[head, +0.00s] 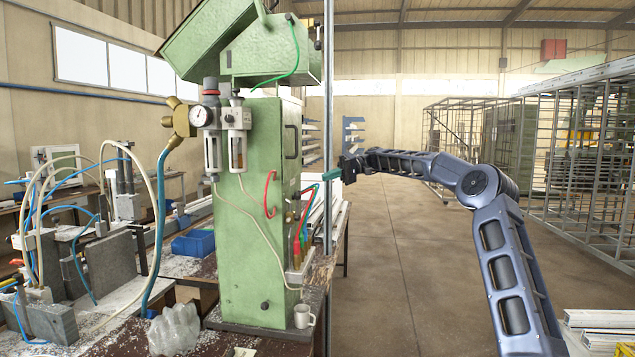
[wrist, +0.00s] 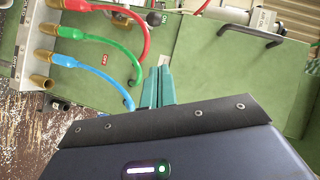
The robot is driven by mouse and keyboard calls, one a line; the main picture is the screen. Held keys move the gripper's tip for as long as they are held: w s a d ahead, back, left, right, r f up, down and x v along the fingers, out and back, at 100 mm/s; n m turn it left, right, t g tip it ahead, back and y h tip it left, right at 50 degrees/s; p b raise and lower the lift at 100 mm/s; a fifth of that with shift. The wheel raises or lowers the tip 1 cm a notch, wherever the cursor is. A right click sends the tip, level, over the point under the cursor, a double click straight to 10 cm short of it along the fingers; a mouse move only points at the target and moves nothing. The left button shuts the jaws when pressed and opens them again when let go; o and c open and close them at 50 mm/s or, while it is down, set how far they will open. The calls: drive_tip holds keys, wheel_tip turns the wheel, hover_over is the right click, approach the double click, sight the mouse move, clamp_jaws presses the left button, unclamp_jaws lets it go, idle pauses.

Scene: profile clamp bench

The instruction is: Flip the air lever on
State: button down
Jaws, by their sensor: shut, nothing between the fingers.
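My gripper (head: 331,175) is shut and empty, its teal fingers held to the right of the green cabinet (head: 248,215). In the wrist view the closed fingers (wrist: 160,72) point at the cabinet's green panel (wrist: 195,60); I cannot tell whether they touch it. A small red label (wrist: 105,62) is on the panel, left of the fingertips. Brass and dark fittings (wrist: 122,17) show near the top, by a red hose (wrist: 135,50).
Green (wrist: 95,45) and blue (wrist: 85,68) hoses arch close to my fingers. A black handle (wrist: 252,38) stands out from the panel; it also shows in the head view (head: 291,141). A metal post (head: 328,120) rises beside the cabinet.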

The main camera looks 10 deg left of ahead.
drive_tip(key=shift+v, duration=1.1)
drive_tip(key=shift+s, duration=0.1)
drive_tip(key=s+d+f+m+t+h, duration=0.2)
drive_tip(key=s+t, duration=0.1)
drive_tip(key=s, duration=0.3)
drive_tip(key=s+d+f+m+t+h, duration=0.1)
drive_tip(key=s+d+t+h, duration=0.15)
drive_tip(key=s, duration=0.35)
drive_tip(key=s+d+f+m+t+h, duration=0.2)
drive_tip(key=s+d+f, duration=0.3)
drive_tip(key=s+d, duration=0.6)
drive_tip(key=s+d+f+m+t+h, duration=0.3)
drive_tip(key=s+d+f, duration=0.3)
drive_tip(key=s+d, duration=0.6)
drive_tip(key=s+d+f+m+t+h, duration=0.2)
drive_tip(key=s+d+f, duration=0.3)
drive_tip(key=s+d, duration=0.7)
drive_tip(key=d+m+h, duration=0.1)
drive_tip(key=d, duration=0.1)
drive_tip(key=shift+d+f, duration=0.25)
drive_tip(key=shift+f, duration=0.15)
drive_tip(key=shift+s+t, duration=0.1)
drive_tip(key=shift+t, duration=0.15)
